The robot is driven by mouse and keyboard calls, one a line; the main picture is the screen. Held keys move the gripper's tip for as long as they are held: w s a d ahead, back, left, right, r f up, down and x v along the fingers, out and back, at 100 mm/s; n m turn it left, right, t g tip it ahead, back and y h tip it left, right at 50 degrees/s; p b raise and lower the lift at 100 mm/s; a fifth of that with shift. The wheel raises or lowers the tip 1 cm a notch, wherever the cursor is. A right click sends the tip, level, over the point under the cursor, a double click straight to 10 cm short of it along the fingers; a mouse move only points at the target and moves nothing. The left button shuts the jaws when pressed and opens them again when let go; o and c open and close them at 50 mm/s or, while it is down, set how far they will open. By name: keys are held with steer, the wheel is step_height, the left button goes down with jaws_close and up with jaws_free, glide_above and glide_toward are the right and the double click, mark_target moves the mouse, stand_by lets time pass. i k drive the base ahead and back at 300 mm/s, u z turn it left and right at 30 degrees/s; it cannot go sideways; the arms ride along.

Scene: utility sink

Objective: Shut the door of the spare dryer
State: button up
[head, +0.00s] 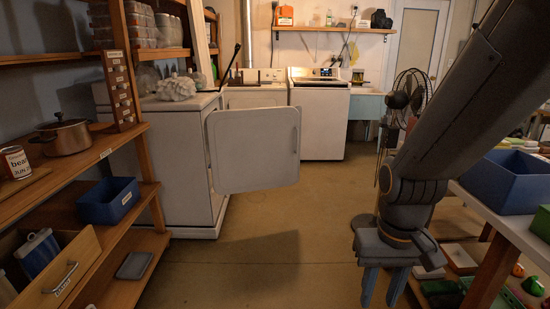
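The spare dryer is a white box-shaped machine (172,160) standing behind the wooden shelf on the left. Its square white door (255,148) stands open, swung out to the right into the aisle. The door's hinge side is by the dryer's front, and its free edge points right. My gripper (384,286) hangs low on the right, fingers pointing down and apart with nothing between them. It is to the right of the door, below it in the picture, and not touching it.
A wooden shelf with a pot (62,137), a blue bin (108,201) and an open drawer (60,270) lines the left. A table with a blue crate (503,181) is on the right. A fan (406,92) stands behind my arm. The floor (270,260) between is clear.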

mark_target(256, 149)
steer(key=i, duration=1.3)
steer(key=u, duration=0.3)
steer(key=i, duration=1.15)
steer(key=u, duration=0.3)
